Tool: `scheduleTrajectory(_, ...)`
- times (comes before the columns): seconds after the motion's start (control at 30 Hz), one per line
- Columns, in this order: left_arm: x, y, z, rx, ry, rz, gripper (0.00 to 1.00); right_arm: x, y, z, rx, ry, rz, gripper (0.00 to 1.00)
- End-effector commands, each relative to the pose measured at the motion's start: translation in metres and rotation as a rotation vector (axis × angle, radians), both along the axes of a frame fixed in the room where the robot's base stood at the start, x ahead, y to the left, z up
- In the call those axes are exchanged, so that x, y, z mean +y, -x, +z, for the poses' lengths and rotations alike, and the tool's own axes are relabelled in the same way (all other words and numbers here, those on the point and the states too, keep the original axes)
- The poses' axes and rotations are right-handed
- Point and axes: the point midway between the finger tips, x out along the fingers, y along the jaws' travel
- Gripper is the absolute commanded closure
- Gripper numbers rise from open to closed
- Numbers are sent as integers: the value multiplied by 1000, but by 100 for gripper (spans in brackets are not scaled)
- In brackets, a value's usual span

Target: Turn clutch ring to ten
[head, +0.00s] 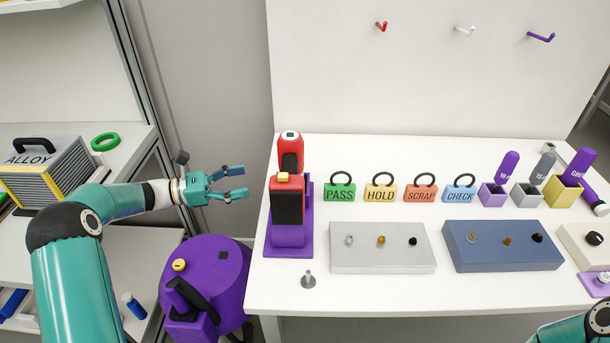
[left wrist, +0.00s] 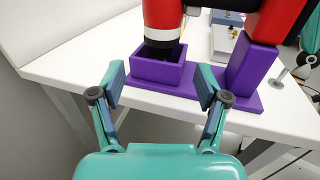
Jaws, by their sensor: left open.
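A red power driver (head: 290,153) stands nose down in a purple stand (head: 304,244) at the table's left end. In the left wrist view, its red body (left wrist: 162,12) has a white band (left wrist: 162,34), which looks like the clutch ring, above a black nose in the purple cup (left wrist: 158,70). I see no readable number on it. My left gripper (head: 244,182) is open and empty, left of the driver and apart from it. In the left wrist view its spread fingers (left wrist: 160,86) point at the stand. My right gripper is out of view.
Tags (head: 340,196) reading PASS, HOLD, SCRAP and CHECK stand right of the driver. Grey (head: 380,262) and blue (head: 500,260) blocks lie in front. A small grey peg (head: 308,281) stands near the front edge. A purple drum (head: 225,262) stands left of the table.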

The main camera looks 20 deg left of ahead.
Motion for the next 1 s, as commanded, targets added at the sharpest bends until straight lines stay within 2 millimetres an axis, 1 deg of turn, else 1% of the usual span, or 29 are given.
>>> scheduleTrajectory(0.17,-28,-16,1,-1,2,-5,25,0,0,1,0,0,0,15)
scheduleTrajectory(0.5,-90,-54,0,1,2,-4,25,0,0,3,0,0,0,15)
scheduleTrajectory(0.6,-105,-64,1,-1,1,-3,25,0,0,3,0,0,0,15)
scheduleTrajectory(0.7,-117,-72,0,1,1,-2,25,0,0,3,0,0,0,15)
scheduleTrajectory(0.8,-125,-77,1,0,1,-1,25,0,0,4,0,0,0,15)
scheduleTrajectory(1.0,-130,-81,0,0,0,1,25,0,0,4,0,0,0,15)
